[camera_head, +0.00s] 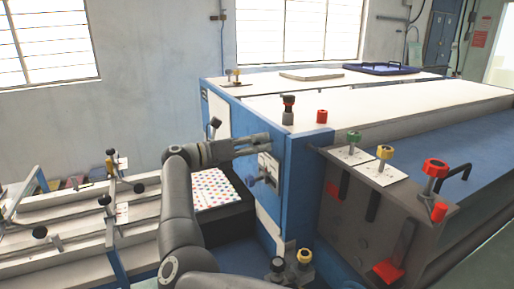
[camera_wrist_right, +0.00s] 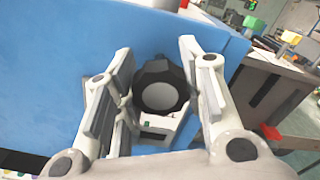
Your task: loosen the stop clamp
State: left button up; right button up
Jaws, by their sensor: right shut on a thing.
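My right gripper (camera_head: 262,142) reaches the blue side panel of the machine. In the right wrist view its two fingers (camera_wrist_right: 152,85) stand on either side of a round black knob (camera_wrist_right: 160,92) with a grey face, and they are shut on it. The knob sits in front of a small pale plate (camera_wrist_right: 158,125) on the blue panel. In the head view the gripper hides the knob. I cannot tell from any label whether this knob is the stop clamp. My left gripper is not in view.
A second handle (camera_head: 265,172) sits on the panel just below the gripper. Green (camera_head: 354,137), yellow (camera_head: 385,152) and red (camera_head: 435,168) knobs stand on the grey bracket at right. Rails with black knobs (camera_head: 40,232) and a dotted sheet (camera_head: 212,190) lie at left.

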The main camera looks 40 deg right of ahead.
jog(key=shift+f+n+b, duration=0.1)
jog(key=shift+n+b, duration=0.3)
jog(key=shift+n, duration=1.4)
jog(key=shift+n+b, duration=0.3)
jog(key=shift+n, duration=0.7)
jog(key=n, duration=0.2)
jog(key=shift+r+n, duration=0.2)
jog(key=shift+n, duration=0.1)
jog(key=n+p, duration=0.2)
jog(key=n, duration=0.2)
jog(key=shift+n, duration=0.3)
jog(key=n+p, duration=0.1)
jog(key=n, duration=0.2)
jog(key=shift+p, duration=0.35)
jog(key=shift+f+n+p, duration=0.1)
jog(key=shift+n+p, duration=0.45)
jog(key=shift+n, duration=1.05)
